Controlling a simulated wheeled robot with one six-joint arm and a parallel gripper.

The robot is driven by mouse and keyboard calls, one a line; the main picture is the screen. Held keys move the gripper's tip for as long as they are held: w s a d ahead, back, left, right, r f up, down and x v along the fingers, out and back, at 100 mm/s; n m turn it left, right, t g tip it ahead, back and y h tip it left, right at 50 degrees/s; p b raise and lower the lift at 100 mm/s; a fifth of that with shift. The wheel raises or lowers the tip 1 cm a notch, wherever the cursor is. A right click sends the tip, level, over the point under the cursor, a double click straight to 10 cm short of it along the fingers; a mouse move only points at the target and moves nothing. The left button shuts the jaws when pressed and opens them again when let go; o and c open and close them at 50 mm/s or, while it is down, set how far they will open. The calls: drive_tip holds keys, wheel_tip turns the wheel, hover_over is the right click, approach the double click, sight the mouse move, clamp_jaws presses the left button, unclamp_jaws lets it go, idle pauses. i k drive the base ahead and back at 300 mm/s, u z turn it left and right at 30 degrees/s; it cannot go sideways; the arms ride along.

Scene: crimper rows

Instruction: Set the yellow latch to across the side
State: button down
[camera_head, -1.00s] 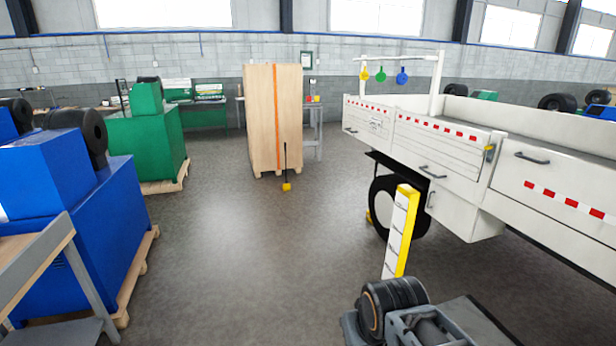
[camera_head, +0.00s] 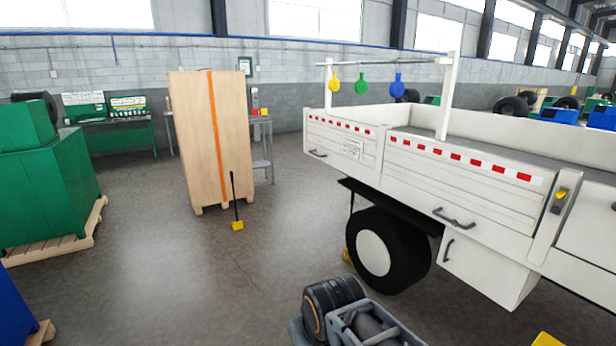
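The yellow latch (camera_head: 561,196) is a small yellow handle on a dark plate. It is fixed to the upright post (camera_head: 548,215) between two side panels of the white truck bed (camera_head: 465,185), at the right of the head view. The handle looks slanted along the plate, but it is too small to tell its exact setting. Part of my own arm (camera_head: 345,312), dark and grey, shows at the bottom middle. My gripper's fingers cannot be seen, and nothing of mine touches the latch.
A white cabinet (camera_head: 490,262) and a wheel (camera_head: 388,250) sit under the bed. A yellow piece (camera_head: 546,340) shows at the bottom edge. A wooden crate (camera_head: 210,140) and a yellow-footed stick (camera_head: 237,224) stand left. Floor between them and the truck is clear.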

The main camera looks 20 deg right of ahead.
sight(561, 195)
drive_tip(key=i, duration=1.4)
drive_tip(key=z, duration=2.2)
drive_tip(key=i, duration=1.65)
drive_tip(key=u, duration=0.05)
